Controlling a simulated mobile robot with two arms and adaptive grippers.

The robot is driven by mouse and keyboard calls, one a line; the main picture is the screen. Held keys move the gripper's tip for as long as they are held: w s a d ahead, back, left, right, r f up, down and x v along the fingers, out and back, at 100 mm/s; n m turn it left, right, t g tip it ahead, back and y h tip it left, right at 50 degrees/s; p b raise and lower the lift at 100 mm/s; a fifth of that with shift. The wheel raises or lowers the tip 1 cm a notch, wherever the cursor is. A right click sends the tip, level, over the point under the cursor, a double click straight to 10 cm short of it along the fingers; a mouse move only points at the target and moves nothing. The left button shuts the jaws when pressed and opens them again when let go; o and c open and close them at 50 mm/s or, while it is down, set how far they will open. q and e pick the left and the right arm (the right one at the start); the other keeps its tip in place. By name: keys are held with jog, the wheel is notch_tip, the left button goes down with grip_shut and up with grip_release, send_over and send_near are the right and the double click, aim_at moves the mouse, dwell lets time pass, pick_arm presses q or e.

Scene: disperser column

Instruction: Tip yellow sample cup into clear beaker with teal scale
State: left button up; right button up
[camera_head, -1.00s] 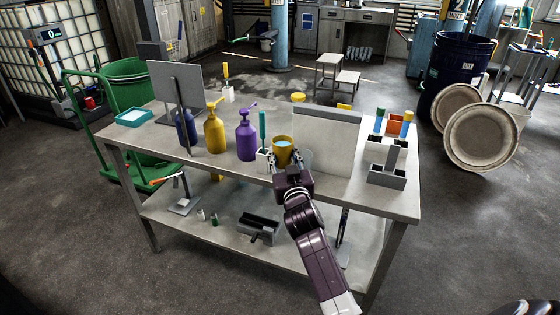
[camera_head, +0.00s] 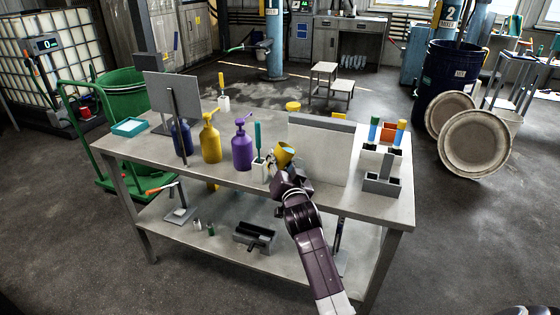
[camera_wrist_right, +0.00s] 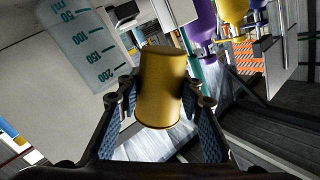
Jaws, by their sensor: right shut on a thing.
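The yellow sample cup (camera_head: 285,152) is held above the front part of the table, tilted. My right gripper (camera_head: 279,164) is shut on it. In the right wrist view the cup (camera_wrist_right: 160,85) sits between both fingers of the gripper (camera_wrist_right: 160,100). The clear beaker with the teal scale (camera_wrist_right: 80,48) is at the upper left there, beside the cup and apart from it in the picture. The beaker is hard to make out in the head view, near the gripper and the pale panel. My left gripper is not in view.
A purple pump bottle (camera_head: 242,146), a yellow one (camera_head: 211,140) and a white holder with a teal-handled tool (camera_head: 259,152) stand left of the cup. A pale upright panel (camera_head: 320,150) is behind the gripper. A grey rack (camera_head: 381,180) is at right.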

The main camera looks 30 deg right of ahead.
aim_at(286, 153)
jog(key=m, duration=0.3)
jog(key=shift+f+g+y, duration=0.3)
jog(key=shift+f+g, duration=0.1)
jog(key=m, duration=0.1)
jog(key=r+m, duration=0.1)
jog(key=shift+d+m+y+p, duration=0.2)
jog(key=shift+m+y+p, duration=0.1)
jog(key=shift+d+r+m+y+p, duration=0.15)
jog(key=shift+r+m+y+p, duration=0.15)
jog(key=shift+r+m+p, duration=0.9)
jog(key=shift+d+r+m+p, duration=0.25)
jog(key=shift+m+p, duration=0.55)
jog(key=shift+p, duration=0.7)
jog(key=shift+d+r+m+y+p, duration=0.25)
jog(key=shift+r+m+p, duration=0.15)
jog(key=shift+m+p, duration=0.3)
jog(key=shift+d+r+m+y+p, duration=0.2)
jog(key=shift+r+m+p, duration=0.15)
jog(key=shift+m+p, duration=0.35)
jog(key=shift+s+d+r+p, duration=0.1)
jog(key=shift+r+p, duration=0.05)
jog(key=shift+p, duration=0.2)
